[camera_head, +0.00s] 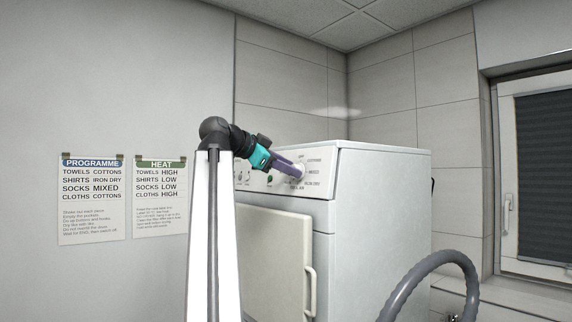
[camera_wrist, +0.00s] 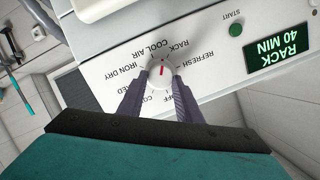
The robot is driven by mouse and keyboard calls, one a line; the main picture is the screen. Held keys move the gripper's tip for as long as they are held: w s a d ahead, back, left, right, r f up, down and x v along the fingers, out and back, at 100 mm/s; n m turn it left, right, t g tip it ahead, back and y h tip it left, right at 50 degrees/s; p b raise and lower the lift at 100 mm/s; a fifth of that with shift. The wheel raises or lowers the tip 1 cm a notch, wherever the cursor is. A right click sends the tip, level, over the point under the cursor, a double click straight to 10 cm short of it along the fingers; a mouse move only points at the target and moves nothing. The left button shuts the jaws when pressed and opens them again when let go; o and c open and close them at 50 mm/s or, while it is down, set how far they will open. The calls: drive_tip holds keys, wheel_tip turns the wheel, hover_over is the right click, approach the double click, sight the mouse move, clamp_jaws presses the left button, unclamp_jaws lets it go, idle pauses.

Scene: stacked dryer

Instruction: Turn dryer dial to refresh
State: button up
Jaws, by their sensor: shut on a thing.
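The dryer dial (camera_wrist: 160,75) is a round white knob with a red line. Labels around it include IRON DRY, COOL AIR, RACK, REFRESH and OFF, rotated in the wrist view. The red line runs nearly upright in the picture, its upper end towards the gap between COOL AIR and RACK. The display (camera_wrist: 281,50) reads RACK 40 MIN in green. My gripper (camera_wrist: 161,88) is shut on the dial, one dark finger on each side. In the head view my gripper (camera_head: 297,172) reaches the panel of the white dryer (camera_head: 382,200) and largely hides the dial.
A green START button (camera_wrist: 236,30) sits between dial and display. PROGRAMME (camera_head: 92,200) and HEAT (camera_head: 160,198) notices hang on the left wall. A grey hose (camera_head: 430,265) curves at lower right.

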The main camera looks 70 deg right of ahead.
drive_tip(key=shift+a+f+m+t+h+b, duration=0.15)
drive_tip(key=shift+m+h+b, duration=0.15)
drive_tip(key=shift+m, duration=1.55)
drive_tip(key=shift+d+f+m+t+h+b, duration=0.1)
drive_tip(key=shift+f+m+h+b, duration=0.2)
drive_tip(key=shift+m, duration=1.5)
drive_tip(key=shift+a+f+m+t+h+b, duration=0.15)
drive_tip(key=shift+m+h, duration=0.25)
drive_tip(key=shift+m, duration=1.45)
drive_tip(key=shift+r, duration=0.2)
drive_tip(key=o, duration=1)
drive_tip(key=shift+d+f, duration=0.1)
drive_tip(key=shift+d, duration=0.15)
drive_tip(key=shift+o, duration=0.2)
drive_tip(key=shift+a, duration=0.1)
drive_tip(key=shift+s, duration=0.1)
